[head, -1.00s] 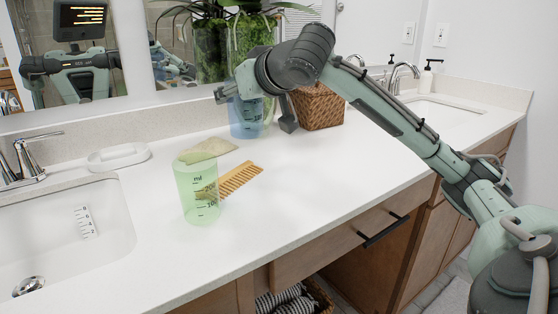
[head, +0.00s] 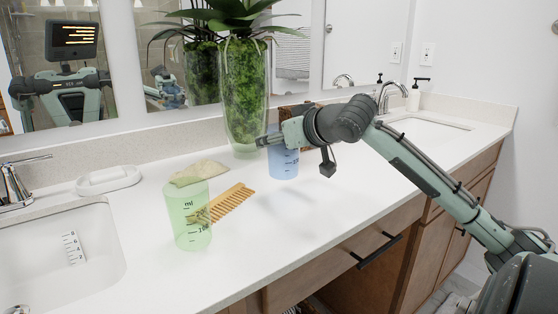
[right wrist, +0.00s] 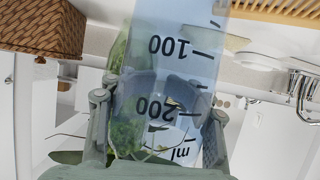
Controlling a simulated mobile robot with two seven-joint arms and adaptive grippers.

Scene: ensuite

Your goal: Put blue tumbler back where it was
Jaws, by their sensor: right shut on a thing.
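The blue tumbler (head: 284,164) is see-through with dark measuring marks. It is upright and seems to hang a little above the counter, with a faint shadow below. My right gripper (head: 268,140) is shut on its upper part. In the right wrist view the tumbler (right wrist: 168,62) sits upside down in the picture between the two fingers (right wrist: 158,112). My arm hides part of the wicker basket (head: 292,112) behind. My left gripper is not in view.
A green tumbler (head: 188,218) stands at the counter's front left, by a wooden comb (head: 232,201) and a folded cloth (head: 198,173). A tall plant vase (head: 245,95) stands at the back. A soap dish (head: 108,180) is near the left sink. Counter right of the comb is clear.

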